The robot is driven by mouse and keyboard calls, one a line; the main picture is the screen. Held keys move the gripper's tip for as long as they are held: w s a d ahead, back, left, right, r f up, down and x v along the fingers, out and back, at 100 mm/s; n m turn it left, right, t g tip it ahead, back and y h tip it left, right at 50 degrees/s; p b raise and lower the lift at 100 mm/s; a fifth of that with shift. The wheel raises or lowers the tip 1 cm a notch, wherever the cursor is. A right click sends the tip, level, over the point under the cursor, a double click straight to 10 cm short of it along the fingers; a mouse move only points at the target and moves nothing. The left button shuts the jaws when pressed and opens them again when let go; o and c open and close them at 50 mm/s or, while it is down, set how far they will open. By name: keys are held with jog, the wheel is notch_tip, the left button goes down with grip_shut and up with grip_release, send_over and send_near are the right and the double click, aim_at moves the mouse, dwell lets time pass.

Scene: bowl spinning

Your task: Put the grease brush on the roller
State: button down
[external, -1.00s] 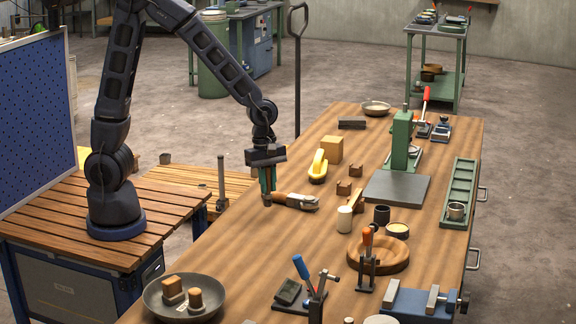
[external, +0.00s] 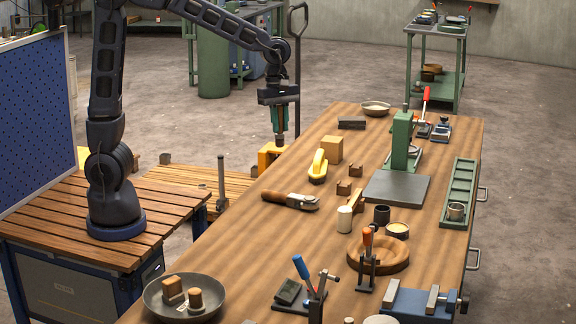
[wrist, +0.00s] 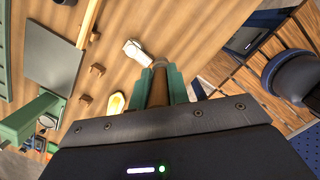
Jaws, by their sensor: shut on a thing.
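My gripper (external: 279,118) has green fingers shut on a slim brown upright piece with a darker lower end, likely the grease brush (external: 280,140). In the wrist view the brown piece (wrist: 159,88) stands between the fingers (wrist: 160,85). It is held up in the air, beyond the tool on the bench in the external view. That tool, perhaps the roller (external: 303,201), lies flat with a brown handle and a grey metal head. Its pale head also shows in the wrist view (wrist: 137,52). Bristles cannot be made out.
A yellow-handled tool (external: 318,167), a wooden block (external: 332,149) and small brown blocks (external: 343,187) lie right of the gripper. A green press (external: 401,140) stands farther right. A grey bowl (external: 183,300) is at the front. The bench left of the tool is clear.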

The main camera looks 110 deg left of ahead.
jog(key=a+r, duration=0.2)
jog(key=a, duration=0.4)
send_over(290, 196)
notch_tip(290, 196, down, 20)
jog(key=shift+s+a+f, duration=0.1)
jog(key=shift+a, duration=0.05)
dwell(0.3)
jog(key=c, duration=1.3)
grip_release()
jog(key=shift+f, duration=0.1)
jog(key=shift+c, duration=0.2)
